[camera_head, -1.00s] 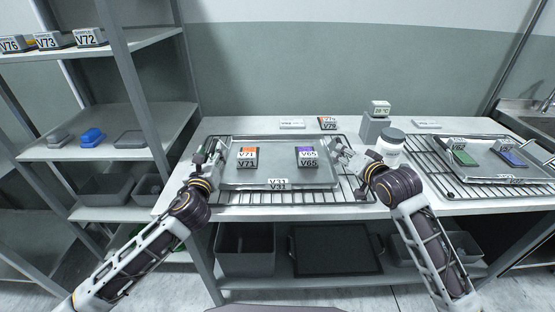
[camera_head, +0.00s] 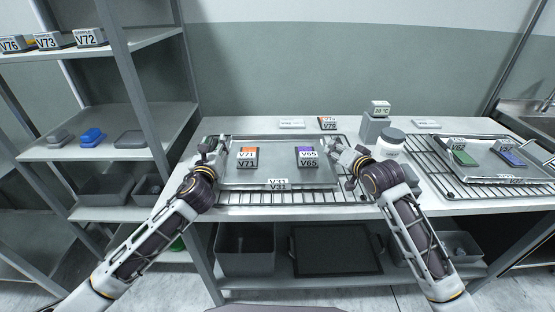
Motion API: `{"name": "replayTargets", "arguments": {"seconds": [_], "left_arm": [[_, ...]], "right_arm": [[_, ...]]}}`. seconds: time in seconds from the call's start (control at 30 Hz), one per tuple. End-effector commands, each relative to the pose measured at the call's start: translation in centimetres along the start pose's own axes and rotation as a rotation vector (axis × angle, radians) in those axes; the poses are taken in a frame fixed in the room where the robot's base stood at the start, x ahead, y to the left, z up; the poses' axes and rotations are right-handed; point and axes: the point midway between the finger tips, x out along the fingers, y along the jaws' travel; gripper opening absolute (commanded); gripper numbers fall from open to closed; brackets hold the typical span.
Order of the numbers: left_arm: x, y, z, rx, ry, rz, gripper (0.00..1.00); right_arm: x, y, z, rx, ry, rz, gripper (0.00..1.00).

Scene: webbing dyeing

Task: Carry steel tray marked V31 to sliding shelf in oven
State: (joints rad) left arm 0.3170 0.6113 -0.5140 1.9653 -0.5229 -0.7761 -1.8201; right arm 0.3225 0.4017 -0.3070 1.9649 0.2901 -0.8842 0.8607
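The steel tray marked V31 (camera_head: 278,174) rests on a wire rack on the table, with its label at the front edge. On it lie a block labelled V71 (camera_head: 247,158) at left and a block labelled V65 (camera_head: 307,157) at right. My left gripper (camera_head: 214,150) is at the tray's left edge. My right gripper (camera_head: 338,150) is at the tray's right edge. The fingers are small and partly hidden, so I cannot tell whether either is closed on the tray. No oven or sliding shelf can be made out.
A second tray (camera_head: 480,172) with green and blue blocks sits on another rack at right. A white jar (camera_head: 390,145) and a grey device (camera_head: 374,126) stand behind my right arm. A shelf unit (camera_head: 135,72) stands at left. Grey bins (camera_head: 245,262) are below the table.

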Motion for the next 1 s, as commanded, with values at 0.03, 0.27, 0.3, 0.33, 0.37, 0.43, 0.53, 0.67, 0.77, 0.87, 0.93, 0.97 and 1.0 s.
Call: {"name": "replayTargets", "arguments": {"seconds": [0.03,0.27,0.3,0.33,0.37,0.43,0.53,0.67,0.77,0.87,0.93,0.97,1.0], "left_arm": [[-0.01,0.01,0.00,0.000,0.000,0.000,0.36],[-0.02,0.02,-0.01,0.000,0.000,0.000,0.06],[-0.02,0.03,-0.01,0.000,0.000,0.001,0.01],[-0.02,0.03,-0.01,0.000,0.000,0.001,0.00],[-0.01,0.04,-0.02,0.000,0.000,0.001,0.00],[-0.01,0.06,-0.02,0.001,0.000,0.001,0.00],[-0.01,0.08,-0.03,0.002,0.000,0.002,0.00],[0.00,0.11,-0.04,0.003,0.000,0.003,0.00],[0.00,0.13,-0.05,0.004,0.000,0.003,0.00],[0.02,0.11,0.19,0.004,-0.004,0.002,0.00],[0.02,0.12,0.20,0.005,-0.004,0.003,0.00],[0.03,0.12,0.20,0.005,-0.004,0.003,0.00],[0.03,0.13,0.21,0.005,-0.004,0.003,0.00]], "right_arm": [[-0.01,0.00,0.00,0.000,0.000,0.000,0.34],[-0.02,0.01,0.00,0.000,0.000,0.000,0.04],[-0.02,0.01,0.00,0.000,0.000,0.000,0.00],[-0.02,0.02,0.00,0.000,0.000,0.000,0.00],[-0.02,0.02,0.00,0.000,0.000,0.000,0.00],[-0.02,0.02,0.00,0.000,0.000,0.000,0.00],[-0.02,0.03,0.00,0.000,0.000,0.001,0.00],[-0.02,0.04,0.00,0.000,0.000,0.001,0.00],[-0.02,0.05,0.00,0.000,0.000,0.001,0.00],[-0.08,-0.08,-0.21,0.000,0.004,-0.002,0.00],[-0.09,-0.09,-0.22,0.000,0.004,-0.002,0.00],[-0.09,-0.08,-0.22,0.000,0.004,-0.002,0.00],[-0.09,-0.09,-0.24,0.000,0.004,-0.002,0.00]]}}
